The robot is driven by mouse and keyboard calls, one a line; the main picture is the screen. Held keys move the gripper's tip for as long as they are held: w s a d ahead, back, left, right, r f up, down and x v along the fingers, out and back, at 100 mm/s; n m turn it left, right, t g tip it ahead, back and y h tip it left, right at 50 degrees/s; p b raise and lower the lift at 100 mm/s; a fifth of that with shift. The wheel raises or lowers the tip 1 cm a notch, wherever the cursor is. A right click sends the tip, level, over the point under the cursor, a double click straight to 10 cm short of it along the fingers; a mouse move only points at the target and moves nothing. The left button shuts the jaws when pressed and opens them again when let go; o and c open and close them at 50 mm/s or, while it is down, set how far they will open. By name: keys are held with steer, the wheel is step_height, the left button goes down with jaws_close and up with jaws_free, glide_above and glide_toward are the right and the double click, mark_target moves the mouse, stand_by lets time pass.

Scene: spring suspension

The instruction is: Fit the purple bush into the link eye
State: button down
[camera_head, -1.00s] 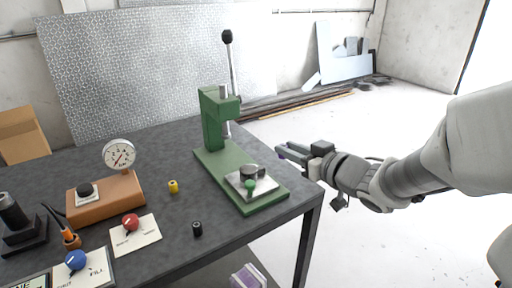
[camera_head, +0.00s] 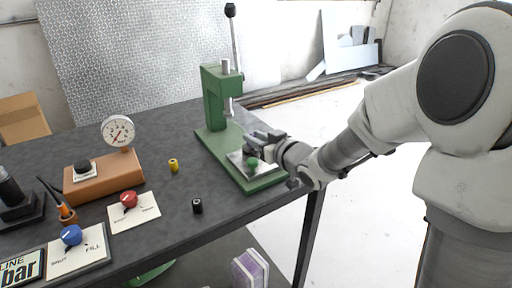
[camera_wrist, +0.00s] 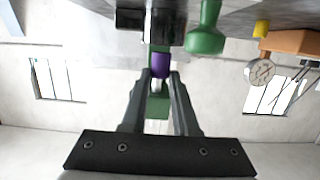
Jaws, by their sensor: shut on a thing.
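The purple bush (camera_wrist: 160,66) is held between the fingertips of my gripper (camera_wrist: 160,78) in the wrist view. My gripper also shows in the head view (camera_head: 262,139), over the press's base plate, where I cannot make out the bush. A dark, shiny part (camera_wrist: 165,24), likely the link eye, lies just beyond the bush in the wrist view. In the head view it is mostly hidden by the gripper. A green knob (camera_head: 252,162) stands beside it on the silver plate (camera_head: 236,158); the knob is also in the wrist view (camera_wrist: 206,34). The bush looks outside the eye; contact is unclear.
The green press (camera_head: 212,98) with its upright lever rises just behind the gripper. A yellow bush (camera_head: 173,165) and a black bush (camera_head: 197,206) stand on the dark bench (camera_head: 120,225). A gauge (camera_head: 118,132) and control knobs are at left.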

steer(key=shift+f, duration=1.15)
steer(key=shift+f+b, duration=0.25)
steer(key=shift+b, duration=0.15)
steer(key=c, duration=0.7)
jaws_free()
steer(key=shift+r, duration=0.1)
